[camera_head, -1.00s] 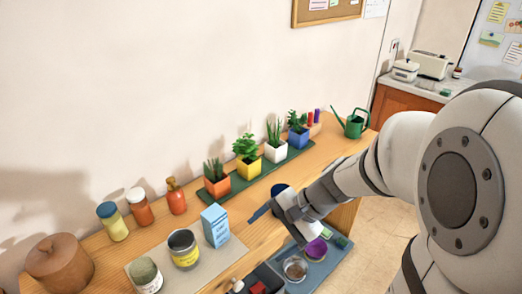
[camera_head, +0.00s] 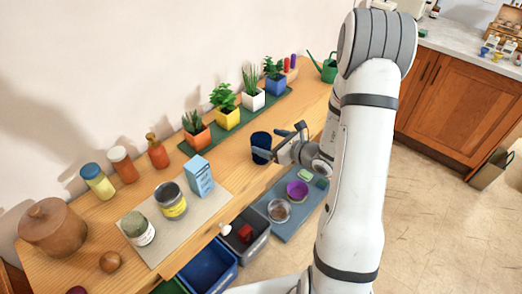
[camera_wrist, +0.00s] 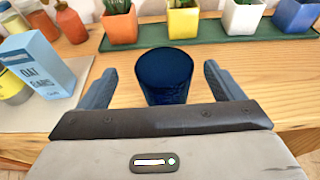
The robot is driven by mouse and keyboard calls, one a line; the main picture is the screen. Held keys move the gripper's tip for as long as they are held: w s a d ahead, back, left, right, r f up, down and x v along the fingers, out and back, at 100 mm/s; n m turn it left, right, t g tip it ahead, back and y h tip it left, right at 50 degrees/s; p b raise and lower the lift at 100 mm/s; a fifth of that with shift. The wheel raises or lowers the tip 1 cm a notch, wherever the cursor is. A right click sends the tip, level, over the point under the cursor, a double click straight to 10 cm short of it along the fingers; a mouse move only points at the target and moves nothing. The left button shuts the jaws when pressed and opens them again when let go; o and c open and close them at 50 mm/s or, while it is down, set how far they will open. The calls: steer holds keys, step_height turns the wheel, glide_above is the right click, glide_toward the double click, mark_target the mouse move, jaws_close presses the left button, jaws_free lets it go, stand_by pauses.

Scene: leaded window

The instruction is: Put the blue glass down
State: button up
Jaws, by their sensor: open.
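The blue glass (camera_head: 261,143) is a dark blue tumbler standing upright on the wooden table (camera_head: 232,180), near its front edge. In the wrist view the blue glass (camera_wrist: 165,80) stands between the two fingers, with a gap on each side. My gripper (camera_head: 276,143) is open at the glass, reaching in from the right in the head view. The wrist view shows my gripper's fingers (camera_wrist: 160,70) spread wide and apart from the glass. Part of the glass's lower side is hidden by a finger in the head view.
Potted plants stand on a green mat (camera_head: 212,137) behind the glass. A light blue box (camera_head: 200,177) and a yellow-labelled can (camera_head: 170,200) stand to the left on a grey mat. A blue-grey tray (camera_head: 292,232) and open bins (camera_head: 208,268) lie below the front edge.

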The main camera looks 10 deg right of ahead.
mark_target(254, 136)
steer(key=shift+d+f+p+x, duration=0.15)
steer(key=shift+p+x, duration=0.25)
steer(key=shift+x, duration=0.8)
steer(key=shift+d+f+p+x, duration=0.15)
steer(key=shift+p+x, duration=0.25)
steer(key=shift+x, duration=0.75)
steer(key=shift+a, duration=0.1)
steer(key=c, duration=1.5)
steer(key=shift+c, duration=0.7)
steer(key=shift+r, duration=0.1)
